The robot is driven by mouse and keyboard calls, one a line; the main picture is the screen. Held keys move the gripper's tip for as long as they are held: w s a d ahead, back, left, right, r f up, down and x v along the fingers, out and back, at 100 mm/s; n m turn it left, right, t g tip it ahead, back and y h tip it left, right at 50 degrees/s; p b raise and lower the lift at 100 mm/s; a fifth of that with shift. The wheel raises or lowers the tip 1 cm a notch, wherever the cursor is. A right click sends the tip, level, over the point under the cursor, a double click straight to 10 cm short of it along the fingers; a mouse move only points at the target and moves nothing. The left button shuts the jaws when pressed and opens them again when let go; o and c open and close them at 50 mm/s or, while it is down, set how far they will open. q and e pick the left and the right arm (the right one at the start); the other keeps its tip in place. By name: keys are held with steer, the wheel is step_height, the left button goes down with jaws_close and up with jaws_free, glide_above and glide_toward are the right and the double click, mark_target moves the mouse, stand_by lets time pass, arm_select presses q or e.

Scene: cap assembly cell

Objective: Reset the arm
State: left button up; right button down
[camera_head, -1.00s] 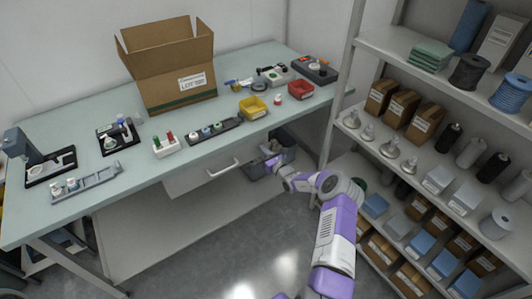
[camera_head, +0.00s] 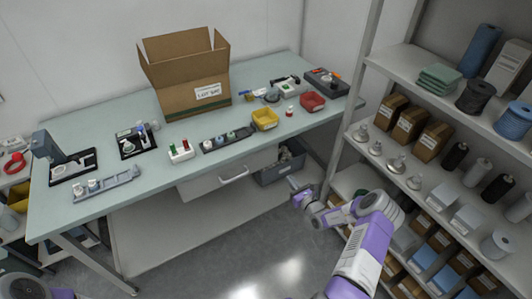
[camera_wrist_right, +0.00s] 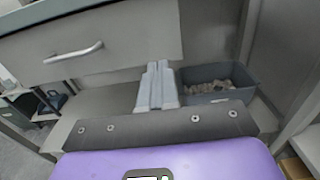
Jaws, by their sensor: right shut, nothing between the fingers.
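My right arm reaches in from the lower right of the head view. Its purple and grey gripper (camera_head: 293,184) hangs in front of the workbench (camera_head: 90,190), below the tabletop and apart from it. In the right wrist view the two grey fingers (camera_wrist_right: 157,84) are together with nothing between them. Behind them are a drawer front with a handle (camera_wrist_right: 73,52) and a grey bin (camera_wrist_right: 218,95) with crumpled contents. My left gripper does not show; only a bit of grey and purple body shows at the lower left.
The bench carries a cardboard box (camera_head: 194,97), yellow bin (camera_head: 264,125), red bin (camera_head: 312,102), a cap tray (camera_head: 228,145) and a black fixture (camera_head: 137,151). A loaded shelf rack (camera_head: 366,65) stands close to the right of my arm. The floor (camera_head: 240,255) between is clear.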

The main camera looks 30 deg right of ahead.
steer(key=a+f+n+g+y, duration=0.25)
steer(key=a+n+y, duration=0.35)
steer(key=a, duration=0.8)
steer(key=s+a+f+n+g+y, duration=0.25)
steer(key=s+a+n+g, duration=0.2)
steer(key=a, duration=0.35)
steer(key=s+a+f+n+g+y, duration=0.1)
steer(key=s+a+n+g+y, duration=0.3)
steer(key=a, duration=0.4)
steer(key=s+a+n+g+h, duration=0.3)
steer(key=s+n+h, duration=0.1)
steer(key=s+n, duration=0.4)
steer(key=s+a+n+g+h, duration=0.3)
steer(key=s+n, duration=0.5)
steer(key=n, duration=0.3)
steer(key=shift+s+a+f+g+h, duration=0.15)
steer(key=shift+s+a+g+h, duration=0.2)
steer(key=shift+s+a, duration=0.1)
